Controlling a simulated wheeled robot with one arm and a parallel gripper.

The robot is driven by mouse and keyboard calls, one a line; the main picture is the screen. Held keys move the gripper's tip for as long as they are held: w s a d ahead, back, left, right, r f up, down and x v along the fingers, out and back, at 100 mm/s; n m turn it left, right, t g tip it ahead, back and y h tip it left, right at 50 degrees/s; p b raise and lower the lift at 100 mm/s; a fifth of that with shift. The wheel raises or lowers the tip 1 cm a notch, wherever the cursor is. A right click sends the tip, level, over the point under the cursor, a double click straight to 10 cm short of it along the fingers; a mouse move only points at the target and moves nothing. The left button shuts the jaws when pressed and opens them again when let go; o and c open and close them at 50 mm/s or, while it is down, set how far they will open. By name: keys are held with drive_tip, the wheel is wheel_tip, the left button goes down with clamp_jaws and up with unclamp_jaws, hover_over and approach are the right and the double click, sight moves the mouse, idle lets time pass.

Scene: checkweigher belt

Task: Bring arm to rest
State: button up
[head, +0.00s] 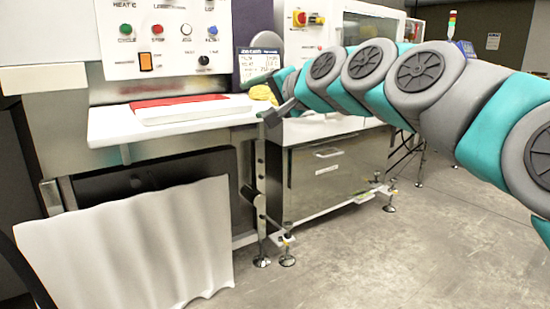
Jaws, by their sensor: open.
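My arm (360,68), teal and grey, reaches in from the right edge across the upper part of the head view. My gripper (262,98) is at its left end, by the right end of the white shelf (110,124) of the machine. Its jaws are open. A small yellow thing (262,92) shows right at the gripper. I cannot tell whether they touch, and part of it is hidden.
A red and white flat piece (180,108) lies on the shelf below a button panel (165,40). A display (260,65) stands behind the gripper. A white sheet (130,250) hangs at the lower left. The floor (400,260) at the lower right is clear.

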drive_tip(key=s+d+f+n+g+h+p, duration=0.1)
drive_tip(key=s+d+f+n+g+h, duration=0.2)
drive_tip(key=s+f, duration=0.8)
drive_tip(key=s+d+f+n+g+h+p, duration=0.1)
drive_tip(key=s+d+f+n+g+h, duration=0.15)
drive_tip(key=s+d+f+g, duration=0.85)
drive_tip(key=s+d+f+h, duration=0.2)
drive_tip(key=s+f, duration=0.6)
drive_tip(key=s, duration=0.1)
drive_tip(key=s+d+f+h, duration=0.2)
drive_tip(key=s+f, duration=0.6)
drive_tip(key=s, duration=0.1)
drive_tip(key=shift+s+d+f+p, duration=0.25)
drive_tip(key=shift+s+p, duration=0.05)
drive_tip(key=shift+p, duration=0.1)
